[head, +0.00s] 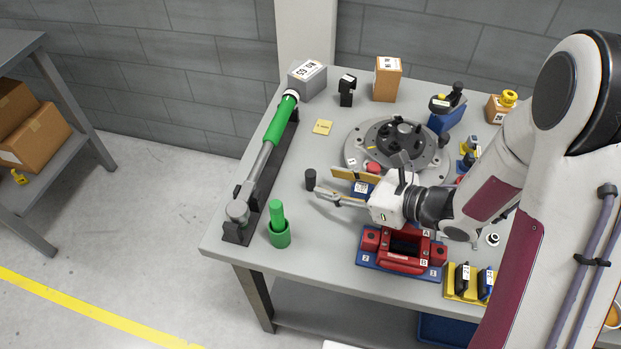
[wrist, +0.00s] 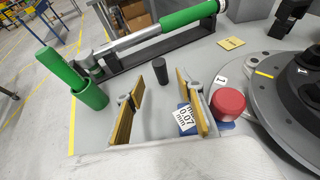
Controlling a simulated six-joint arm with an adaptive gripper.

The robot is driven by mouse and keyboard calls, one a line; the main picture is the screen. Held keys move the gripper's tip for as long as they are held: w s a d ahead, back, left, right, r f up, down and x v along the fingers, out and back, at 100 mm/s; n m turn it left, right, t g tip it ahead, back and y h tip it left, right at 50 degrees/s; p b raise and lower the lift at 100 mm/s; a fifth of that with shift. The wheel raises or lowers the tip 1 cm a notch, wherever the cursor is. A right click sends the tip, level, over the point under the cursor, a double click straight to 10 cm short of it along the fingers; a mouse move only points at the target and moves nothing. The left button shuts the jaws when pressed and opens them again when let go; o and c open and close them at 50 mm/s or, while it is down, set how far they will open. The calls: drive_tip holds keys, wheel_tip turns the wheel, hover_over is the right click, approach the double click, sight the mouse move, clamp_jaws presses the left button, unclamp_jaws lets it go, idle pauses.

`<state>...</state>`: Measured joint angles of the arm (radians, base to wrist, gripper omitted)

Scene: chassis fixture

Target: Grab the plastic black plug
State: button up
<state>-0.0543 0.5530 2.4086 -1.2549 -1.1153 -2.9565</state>
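The black plug (head: 310,179) is a small dark cylinder standing upright on the grey table, left of the round fixture. In the wrist view the plug (wrist: 172,76) shows beyond my fingertips, in the gap between them. My gripper (head: 328,184) is open, with its two tan-padded fingers pointing left toward the plug. In the wrist view both fingers of my gripper (wrist: 169,88) are apart, with nothing between the pads. I cannot tell exactly how far the tips are from the plug.
A green-handled tool (head: 279,122) lies in a black rack at left. A green cup (head: 280,238) and red block (head: 400,262) are nearer the front edge.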

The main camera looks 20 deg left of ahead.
sight(315, 178)
drive_tip(key=shift+x, duration=2.6)
drive_tip(key=shift+r, duration=0.2)
drive_tip(key=shift+c, duration=0.3)
drive_tip(key=c, duration=0.9)
